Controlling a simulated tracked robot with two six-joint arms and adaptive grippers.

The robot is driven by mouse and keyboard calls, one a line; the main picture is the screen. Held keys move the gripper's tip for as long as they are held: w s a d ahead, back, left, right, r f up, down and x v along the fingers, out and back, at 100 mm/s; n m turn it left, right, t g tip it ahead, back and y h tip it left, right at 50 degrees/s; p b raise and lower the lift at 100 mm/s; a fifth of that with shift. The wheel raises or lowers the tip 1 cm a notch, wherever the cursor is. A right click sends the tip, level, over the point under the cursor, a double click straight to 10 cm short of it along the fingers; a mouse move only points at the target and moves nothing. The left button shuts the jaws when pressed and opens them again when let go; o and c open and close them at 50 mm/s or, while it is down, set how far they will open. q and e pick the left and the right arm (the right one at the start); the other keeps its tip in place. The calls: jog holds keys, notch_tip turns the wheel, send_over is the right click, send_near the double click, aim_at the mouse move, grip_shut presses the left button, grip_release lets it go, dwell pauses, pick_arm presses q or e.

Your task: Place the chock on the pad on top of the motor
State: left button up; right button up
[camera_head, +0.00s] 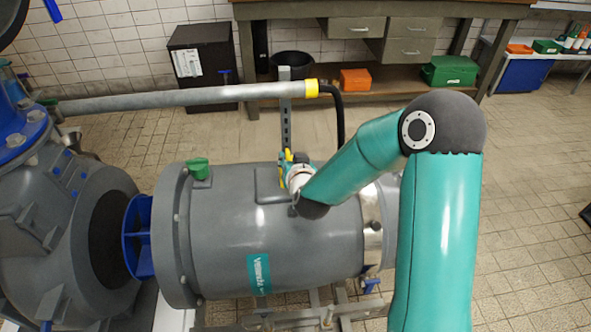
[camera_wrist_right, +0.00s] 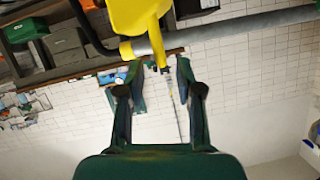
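My right gripper (camera_head: 293,166) is above the far side of the top of the grey motor (camera_head: 245,235). A yellow piece, which I take for the chock (camera_wrist_right: 138,14), shows just beyond the fingertips in the wrist view, with a thin stem reaching between them. The two fingers (camera_wrist_right: 159,68) stand apart and do not visibly touch the stem. In the head view only small bits of yellow show at the gripper. A raised grey rectangle, likely the pad (camera_head: 268,190), lies left of the gripper. Whether the chock rests on anything is hidden. My left gripper is out of view.
A grey pipe (camera_head: 200,95) with a yellow end collar (camera_head: 312,88) and black hose runs behind the motor. A green cap (camera_head: 198,168) sticks up on the motor's left. A workbench (camera_head: 375,12) stands behind. Open tiled floor lies at right.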

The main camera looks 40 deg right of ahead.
jog(key=b+v, duration=0.3)
jog(key=v, duration=0.6)
jog(key=shift+s, duration=0.2)
jog(key=shift+a, duration=0.1)
